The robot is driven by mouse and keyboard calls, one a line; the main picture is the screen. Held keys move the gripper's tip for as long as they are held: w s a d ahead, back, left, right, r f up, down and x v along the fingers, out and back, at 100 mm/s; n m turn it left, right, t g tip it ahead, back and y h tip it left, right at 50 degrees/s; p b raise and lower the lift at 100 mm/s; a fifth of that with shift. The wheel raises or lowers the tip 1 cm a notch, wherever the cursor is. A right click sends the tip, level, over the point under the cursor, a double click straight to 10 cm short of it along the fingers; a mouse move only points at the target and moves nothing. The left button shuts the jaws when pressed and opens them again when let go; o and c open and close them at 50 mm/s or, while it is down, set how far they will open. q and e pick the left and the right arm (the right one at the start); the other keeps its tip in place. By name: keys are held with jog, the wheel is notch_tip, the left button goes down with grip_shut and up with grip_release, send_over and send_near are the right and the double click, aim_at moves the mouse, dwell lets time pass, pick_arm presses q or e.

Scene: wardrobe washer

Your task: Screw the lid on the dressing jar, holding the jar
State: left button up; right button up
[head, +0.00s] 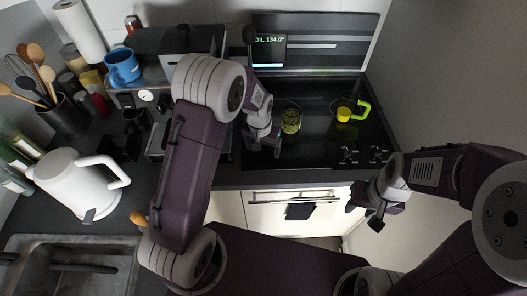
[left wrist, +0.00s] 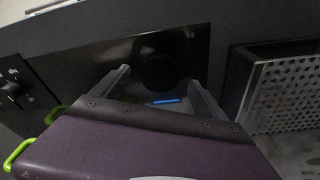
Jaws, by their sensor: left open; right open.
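A glass jar with green contents (head: 291,121), apparently the dressing jar, stands upright on the black hob. A small yellow round thing (head: 344,115) lies to its right by a green handle; I cannot tell whether it is the lid. My left gripper (head: 263,146) is open and empty, just left of and nearer than the jar, not around it. Its open fingers also show in the left wrist view (left wrist: 162,92), with no jar between them. My right gripper (head: 367,208) is open and empty, in front of the lower cabinets, well below the hob.
The hob (head: 315,158) has a pan with a green handle (head: 362,110) at right and a backsplash with a display (head: 269,50) behind. A white kettle (head: 72,183), a blue mug (head: 122,67) and a utensil holder (head: 62,118) crowd the left counter.

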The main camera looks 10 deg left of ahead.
pick_arm(q)
jog(key=shift+w+f, duration=0.15)
jog(key=shift+f, duration=0.65)
jog(key=shift+c, duration=0.6)
jog(key=c, duration=1.3)
jog(key=shift+r, duration=0.15)
